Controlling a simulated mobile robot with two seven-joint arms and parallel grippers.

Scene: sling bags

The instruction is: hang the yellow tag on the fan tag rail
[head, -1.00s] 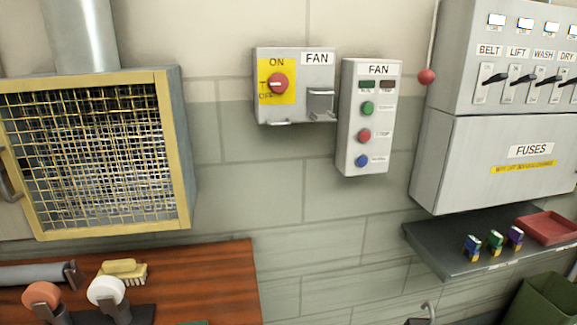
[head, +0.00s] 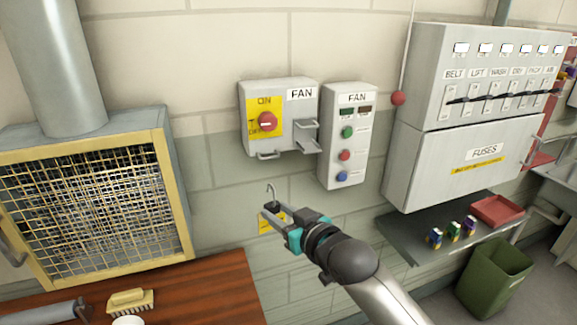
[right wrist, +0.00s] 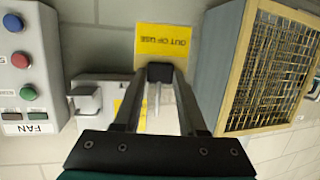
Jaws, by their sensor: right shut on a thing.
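My right gripper (head: 280,218) is shut on the black top piece of the yellow tag (head: 265,224), with a metal hook (head: 270,194) rising above it. In the right wrist view the tag (right wrist: 163,40) reads "OUT OF USE", and the fingers (right wrist: 160,75) close on its black block. The fan switch box (head: 295,92) is on the wall above, with a red knob on a yellow plate. A thin metal rail (head: 268,155) sticks out under its lower left edge. The hook is below the rail and apart from it. My left gripper is not in view.
The FAN button panel (head: 345,135) is right of the switch box. A fuse cabinet (head: 440,165) hangs further right, above a shelf (head: 400,243). A caged vent (head: 90,200) is at left, above a wooden bench (head: 200,290). The wall under the box is clear.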

